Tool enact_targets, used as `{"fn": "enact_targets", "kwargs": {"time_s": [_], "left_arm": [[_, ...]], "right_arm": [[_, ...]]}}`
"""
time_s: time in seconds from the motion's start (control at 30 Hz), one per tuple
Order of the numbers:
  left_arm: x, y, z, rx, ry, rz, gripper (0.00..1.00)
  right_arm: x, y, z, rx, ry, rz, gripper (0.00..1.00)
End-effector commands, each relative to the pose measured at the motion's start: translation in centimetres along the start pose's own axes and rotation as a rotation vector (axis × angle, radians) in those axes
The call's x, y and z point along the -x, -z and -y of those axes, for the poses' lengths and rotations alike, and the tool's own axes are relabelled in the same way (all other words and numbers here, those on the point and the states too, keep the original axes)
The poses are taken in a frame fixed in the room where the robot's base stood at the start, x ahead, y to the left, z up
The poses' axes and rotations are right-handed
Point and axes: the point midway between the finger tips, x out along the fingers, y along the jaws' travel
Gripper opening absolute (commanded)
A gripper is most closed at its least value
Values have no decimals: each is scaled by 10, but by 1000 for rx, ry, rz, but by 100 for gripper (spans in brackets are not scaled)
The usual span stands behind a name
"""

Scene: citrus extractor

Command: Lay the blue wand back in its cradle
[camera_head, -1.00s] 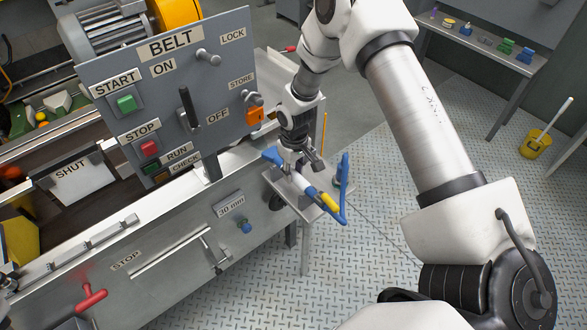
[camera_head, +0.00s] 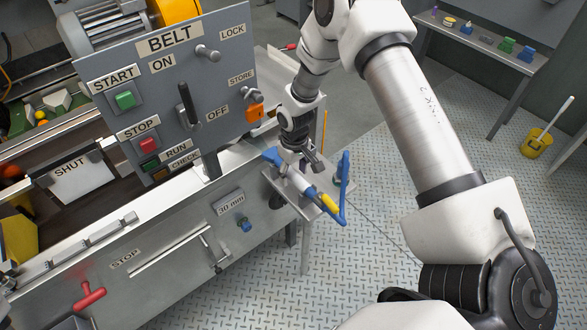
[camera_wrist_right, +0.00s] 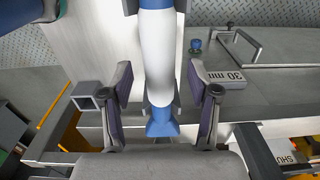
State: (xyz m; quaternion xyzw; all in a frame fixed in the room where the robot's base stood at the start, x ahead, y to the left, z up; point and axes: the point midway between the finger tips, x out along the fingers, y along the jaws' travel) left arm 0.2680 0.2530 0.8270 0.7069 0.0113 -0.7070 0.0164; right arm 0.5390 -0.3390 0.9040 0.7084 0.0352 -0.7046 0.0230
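The blue wand, with a white middle (camera_head: 309,190), blue ends and a yellow band, lies over a small grey side shelf (camera_head: 287,187). A blue hose loops up from its near end. My right gripper (camera_head: 308,168) is above the wand. In the right wrist view the white wand body (camera_wrist_right: 157,55) runs between the fingers of the right gripper (camera_wrist_right: 159,90), which stand apart with a gap on each side. Grey prongs (camera_wrist_right: 131,6) flank the wand, apparently its cradle; how fully it is seated is unclear. My left gripper is out of view.
The belt control panel (camera_head: 165,85), with buttons and a lever, stands left of my right gripper. The machine front has a blue knob (camera_head: 245,224) and red handle (camera_head: 90,295). A yellow bucket (camera_head: 538,145) stands far right. Patterned floor is open around the shelf.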

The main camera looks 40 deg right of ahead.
Motion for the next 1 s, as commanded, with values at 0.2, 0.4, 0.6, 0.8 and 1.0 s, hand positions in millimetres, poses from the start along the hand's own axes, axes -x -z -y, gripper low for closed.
{"fn": "enact_targets", "kwargs": {"time_s": [0.2,0.4,0.6,0.8,1.0], "left_arm": [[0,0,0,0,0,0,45],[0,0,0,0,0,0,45],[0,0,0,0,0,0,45],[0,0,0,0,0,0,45],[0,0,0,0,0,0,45]], "right_arm": [[14,1,0,0,0,-2,60],[62,1,0,-1,1,-5,60],[107,1,0,0,0,-3,60],[120,0,0,0,0,1,60],[120,0,0,0,0,1,60]]}}
